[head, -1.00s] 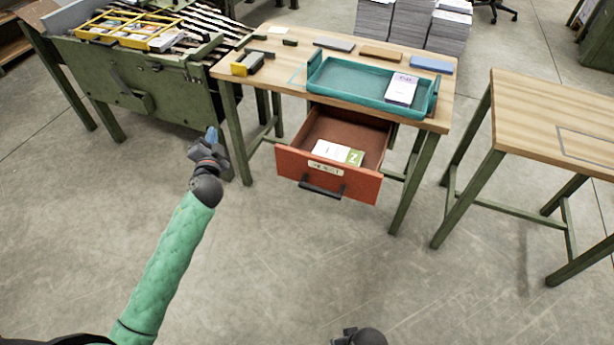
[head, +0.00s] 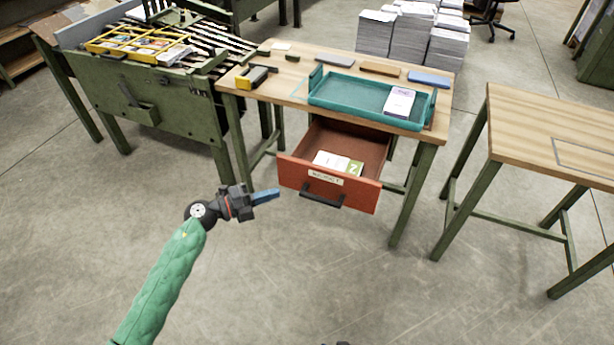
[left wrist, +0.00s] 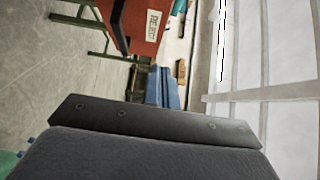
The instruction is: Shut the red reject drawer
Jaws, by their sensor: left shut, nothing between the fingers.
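The red reject drawer (head: 328,189) is pulled well out under the wooden table (head: 292,84). It has a black bar handle (head: 322,199) and a pale label on its front. White and green signatures (head: 338,163) lie inside it. My left gripper (head: 268,196) is shut and empty, in front of the drawer and left of the handle, apart from it. In the left wrist view the drawer front (left wrist: 143,27) shows sideways at the top, and the blue fingers (left wrist: 163,90) are together. At the bottom edge of the head view only a dark sliver shows, too little to identify.
A teal tray (head: 346,92) holding a white-and-purple booklet stands on the table above the drawer. A green machine (head: 160,105) stands at the left, and another wooden table (head: 550,125) at the right. The floor before the drawer is clear.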

